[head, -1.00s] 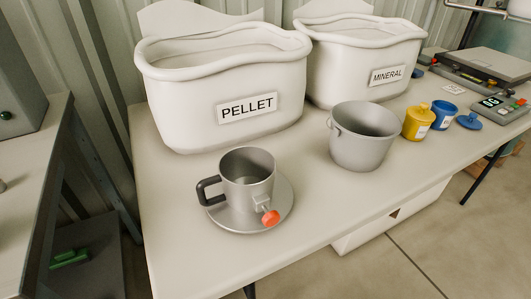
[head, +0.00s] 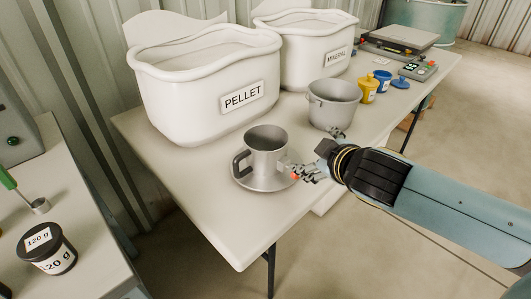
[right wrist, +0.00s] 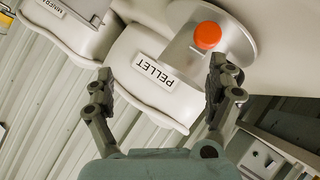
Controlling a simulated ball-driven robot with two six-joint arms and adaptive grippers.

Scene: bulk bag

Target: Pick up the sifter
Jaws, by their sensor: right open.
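The sifter (head: 266,152) is a grey metal cup with a dark handle on its left and an orange knob on its right side. It stands upright on a round metal plate (head: 243,181) on the table. My right gripper (head: 315,152) is open and empty, just right of the sifter, with one finger close to the knob. In the right wrist view the orange knob (right wrist: 207,35) shows beyond the open fingers, nearer the right one. My left gripper is not in view.
A white PELLET tub (head: 205,95) stands behind the sifter, with a MINERAL tub (head: 300,62) beyond. A grey bucket (head: 333,108) stands close behind my right gripper. The table's front left is clear.

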